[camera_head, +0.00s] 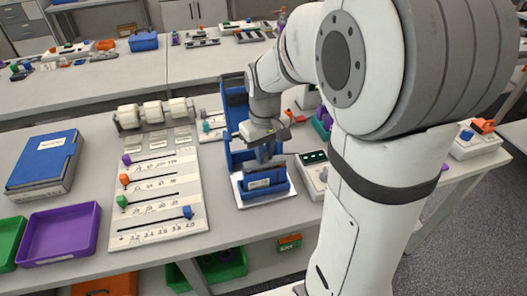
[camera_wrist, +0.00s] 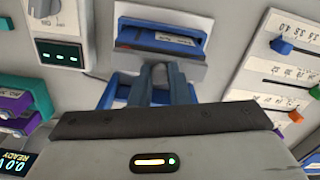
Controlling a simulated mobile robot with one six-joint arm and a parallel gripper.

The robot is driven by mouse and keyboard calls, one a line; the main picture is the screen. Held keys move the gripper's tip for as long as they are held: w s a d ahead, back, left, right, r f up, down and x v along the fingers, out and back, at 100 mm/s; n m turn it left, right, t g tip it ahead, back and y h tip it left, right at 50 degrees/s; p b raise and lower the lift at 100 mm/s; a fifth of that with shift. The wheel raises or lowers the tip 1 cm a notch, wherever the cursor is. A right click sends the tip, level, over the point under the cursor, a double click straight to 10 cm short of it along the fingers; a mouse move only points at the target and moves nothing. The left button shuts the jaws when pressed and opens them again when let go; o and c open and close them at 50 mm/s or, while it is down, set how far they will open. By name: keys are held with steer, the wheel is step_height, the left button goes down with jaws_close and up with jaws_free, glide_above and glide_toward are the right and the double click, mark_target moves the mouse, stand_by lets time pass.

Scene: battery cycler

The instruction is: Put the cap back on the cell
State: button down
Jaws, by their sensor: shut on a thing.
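A blue holder (camera_head: 238,105) with a tall back stands on a white base plate in the middle of the near bench. My gripper (camera_head: 264,153) points down into it, close above its low front part. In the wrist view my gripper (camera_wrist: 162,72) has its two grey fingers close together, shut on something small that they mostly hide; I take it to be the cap. Beyond the fingertips is the holder's front part (camera_wrist: 160,62), with blue and a little orange inside its frame. The cell cannot be told apart clearly, nor whether the cap touches it.
A slider board (camera_head: 155,190) with coloured knobs lies left of the holder. A white box with a green-lit display (camera_head: 314,158) stands close on the right. A purple tray (camera_head: 60,233) and a blue binder (camera_head: 44,160) are at the left. A rack of white rolls (camera_head: 153,113) stands behind.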

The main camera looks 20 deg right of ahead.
steer(key=shift+f+b, duration=0.3)
steer(key=shift+f, duration=0.1)
stand_by(0.5)
steer(key=c, duration=0.8)
jaws_free()
steer(key=shift+r, duration=0.1)
steer(key=shift+r+p, duration=2.7)
steer(key=shift+r, duration=0.8)
steer(key=shift+c, duration=0.5)
jaws_close()
